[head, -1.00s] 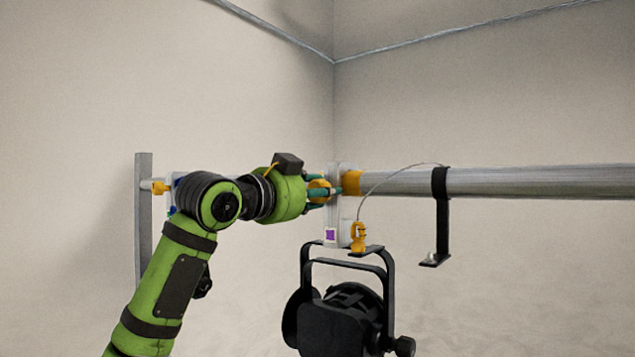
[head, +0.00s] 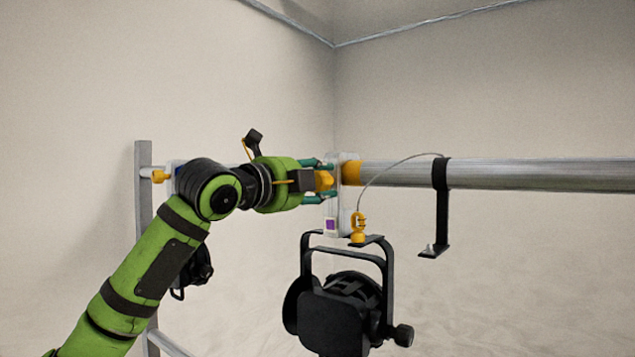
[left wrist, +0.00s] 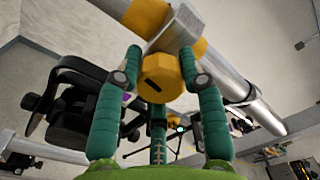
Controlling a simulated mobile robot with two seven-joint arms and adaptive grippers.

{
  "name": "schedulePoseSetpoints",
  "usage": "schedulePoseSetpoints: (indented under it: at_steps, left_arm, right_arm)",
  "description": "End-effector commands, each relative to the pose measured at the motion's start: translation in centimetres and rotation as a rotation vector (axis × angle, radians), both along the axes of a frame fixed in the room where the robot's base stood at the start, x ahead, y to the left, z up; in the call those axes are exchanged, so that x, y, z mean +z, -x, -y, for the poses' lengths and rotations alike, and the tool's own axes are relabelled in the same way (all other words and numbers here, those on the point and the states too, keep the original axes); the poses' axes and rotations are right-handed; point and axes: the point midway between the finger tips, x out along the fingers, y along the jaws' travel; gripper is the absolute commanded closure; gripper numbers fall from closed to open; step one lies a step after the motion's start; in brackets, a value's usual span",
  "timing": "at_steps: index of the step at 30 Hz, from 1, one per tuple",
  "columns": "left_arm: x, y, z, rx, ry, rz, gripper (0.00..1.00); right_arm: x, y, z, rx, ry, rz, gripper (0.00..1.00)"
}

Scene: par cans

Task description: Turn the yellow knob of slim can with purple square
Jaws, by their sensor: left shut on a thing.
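The slim can (head: 338,322) is black and hangs by its yoke below a pale clamp (head: 346,212) on the metal pipe. A purple square (head: 330,225) marks the clamp's lower left. The yellow knob (head: 324,180) sticks out of the clamp's left side; it also shows in the left wrist view (left wrist: 160,79), with a dark slot in its face. My left gripper (head: 326,181) is shut on this knob, its green fingers on either side of it. The left wrist view shows the fingers (left wrist: 160,72) flanking the knob. My right gripper is not in view.
A metal pipe (head: 540,175) runs right from the clamp. A lower yellow knob (head: 358,228) sits above the yoke, near a thin cable. A black hook bracket (head: 441,205) hangs from the pipe. A grey post (head: 144,215) with another yellow knob (head: 158,176) stands at left.

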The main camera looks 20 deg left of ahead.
Motion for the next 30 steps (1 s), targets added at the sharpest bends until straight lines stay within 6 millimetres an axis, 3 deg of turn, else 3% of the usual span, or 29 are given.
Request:
schedulePoseSetpoints:
  at_steps: [30]
  left_arm:
    - [0.1, 0.03, -0.01, 0.023, -0.862, 0.314, 0.93]
  right_arm:
    - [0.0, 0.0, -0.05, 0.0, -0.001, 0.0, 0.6]
